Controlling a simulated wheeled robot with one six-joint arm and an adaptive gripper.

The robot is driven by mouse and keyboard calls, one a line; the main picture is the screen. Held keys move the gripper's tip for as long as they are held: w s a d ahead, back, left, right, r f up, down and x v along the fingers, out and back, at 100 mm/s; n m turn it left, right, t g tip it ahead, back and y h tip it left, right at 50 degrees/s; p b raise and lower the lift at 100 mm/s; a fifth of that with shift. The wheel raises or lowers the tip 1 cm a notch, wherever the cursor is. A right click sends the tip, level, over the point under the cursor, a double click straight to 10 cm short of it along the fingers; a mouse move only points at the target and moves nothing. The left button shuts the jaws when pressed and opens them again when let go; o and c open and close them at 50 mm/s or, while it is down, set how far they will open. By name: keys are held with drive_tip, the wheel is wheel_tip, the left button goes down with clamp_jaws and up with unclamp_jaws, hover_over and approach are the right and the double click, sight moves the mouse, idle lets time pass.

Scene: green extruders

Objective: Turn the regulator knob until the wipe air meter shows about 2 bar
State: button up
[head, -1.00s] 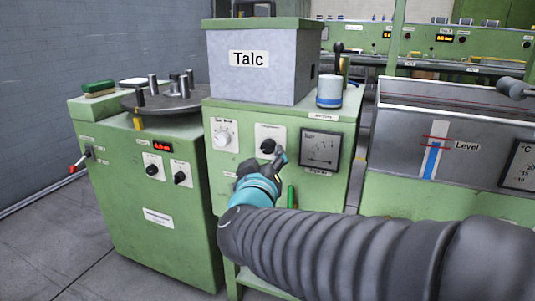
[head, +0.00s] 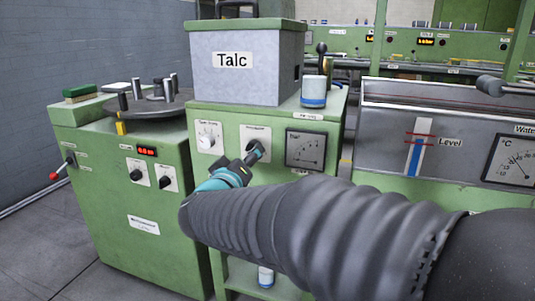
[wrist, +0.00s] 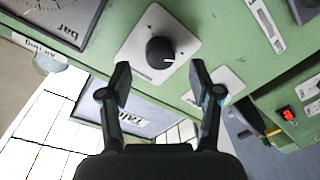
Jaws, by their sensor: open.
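The regulator knob (wrist: 160,50) is black and round on a white plate (wrist: 142,70) on a green cabinet front. In the head view my gripper (head: 254,155) covers the knob, leaving the upper part of its plate (head: 255,132) in sight. In the wrist view my gripper (wrist: 161,78) is open, its two fingers apart. The knob shows between and just beyond the fingertips, and I see no contact. The square bar meter (head: 305,149) is right of the knob; its needle is too small to read. In the wrist view the meter (wrist: 50,28) is cut off and upside down.
A grey Talc box (head: 247,68) and a blue-white jar (head: 314,92) stand on the cabinet. A green machine (head: 125,190) stands left, a water tank (head: 420,130) right.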

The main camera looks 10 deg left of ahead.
drive_tip(key=shift+w, duration=2.05)
drive_tip(key=c, duration=1.1)
